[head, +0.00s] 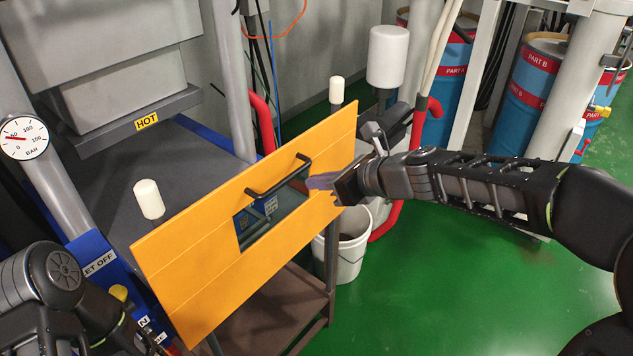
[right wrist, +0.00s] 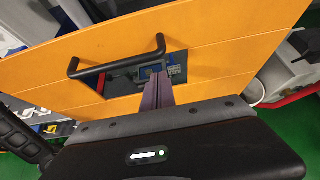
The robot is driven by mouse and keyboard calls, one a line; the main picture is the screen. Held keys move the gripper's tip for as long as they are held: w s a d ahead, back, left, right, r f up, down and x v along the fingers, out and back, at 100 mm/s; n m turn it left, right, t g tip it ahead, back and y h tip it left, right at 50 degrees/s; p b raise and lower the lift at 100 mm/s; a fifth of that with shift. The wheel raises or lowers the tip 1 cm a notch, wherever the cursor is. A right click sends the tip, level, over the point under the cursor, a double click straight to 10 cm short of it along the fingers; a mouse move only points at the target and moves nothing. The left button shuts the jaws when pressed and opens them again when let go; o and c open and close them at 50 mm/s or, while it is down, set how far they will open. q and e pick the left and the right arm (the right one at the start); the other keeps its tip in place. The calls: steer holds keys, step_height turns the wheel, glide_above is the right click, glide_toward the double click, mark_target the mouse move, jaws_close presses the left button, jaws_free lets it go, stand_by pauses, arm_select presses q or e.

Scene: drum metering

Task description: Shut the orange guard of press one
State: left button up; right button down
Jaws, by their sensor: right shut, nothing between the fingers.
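The orange guard (head: 190,270) is a flat panel with a dark window (head: 270,218) and a black bar handle (head: 278,178). In the head view it stands tilted in front of the press (head: 130,80), with the dark press bed visible behind it. My right gripper (head: 318,182) is shut and empty, its fingertips at the guard's face just right of the handle. In the right wrist view the fingers (right wrist: 157,92) point at the guard below the handle (right wrist: 117,60); whether they touch it I cannot tell. My left arm shows at the lower left, its fingers out of view.
A white bucket (head: 350,255) stands on the green floor below the guard's right end. Blue and red drums (head: 540,75) stand at the back right. A gauge (head: 24,138) and a blue panel (head: 95,265) are at the left. The floor at lower right is clear.

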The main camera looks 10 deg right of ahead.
steer(key=f+v, duration=0.1)
steer(key=v, duration=0.8)
steer(key=shift+s+d, duration=0.35)
steer(key=shift+s, duration=0.15)
steer(key=shift+f, duration=0.1)
